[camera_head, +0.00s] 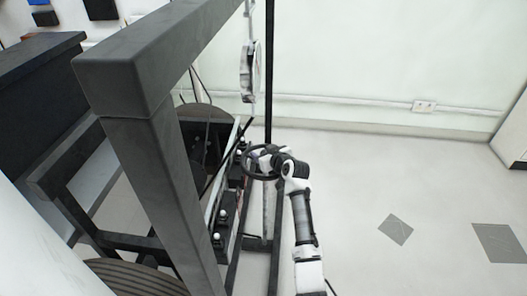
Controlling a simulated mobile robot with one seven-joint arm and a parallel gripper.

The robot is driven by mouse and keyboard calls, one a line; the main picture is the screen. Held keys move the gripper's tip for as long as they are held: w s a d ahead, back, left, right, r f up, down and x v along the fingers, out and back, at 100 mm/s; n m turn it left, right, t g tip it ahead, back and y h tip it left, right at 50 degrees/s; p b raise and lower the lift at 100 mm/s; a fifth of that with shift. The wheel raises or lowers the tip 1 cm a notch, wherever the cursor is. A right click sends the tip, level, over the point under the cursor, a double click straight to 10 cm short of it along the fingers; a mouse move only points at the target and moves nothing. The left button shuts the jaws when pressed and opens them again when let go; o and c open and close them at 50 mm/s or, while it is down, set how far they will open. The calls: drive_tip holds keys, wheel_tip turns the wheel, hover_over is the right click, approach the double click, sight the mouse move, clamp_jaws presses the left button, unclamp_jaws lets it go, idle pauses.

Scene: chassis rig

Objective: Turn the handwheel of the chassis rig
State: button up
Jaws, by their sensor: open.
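The handwheel is a dark ring (247,165) on the right side of the chassis rig, at mid-picture. The chassis rig (150,150) has a thick dark grey frame that fills the left half of the view. My white and black arm comes up from the bottom, and its end bends left to the wheel. My gripper (262,158) is at the wheel's rim, open. The fingers are small and dark against the ring, so I cannot tell whether they touch it or straddle the rim.
Several white knobs (218,237) line the rig's side panel below the wheel. A thin dark post (269,75) stands behind the wheel. A round gauge-like part (249,70) hangs above. The floor (370,185) to the right is clear, with two dark patches.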

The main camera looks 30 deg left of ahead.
drive_tip(key=shift+w+a+f, duration=0.2)
drive_tip(key=shift+a, duration=0.15)
clamp_jaws()
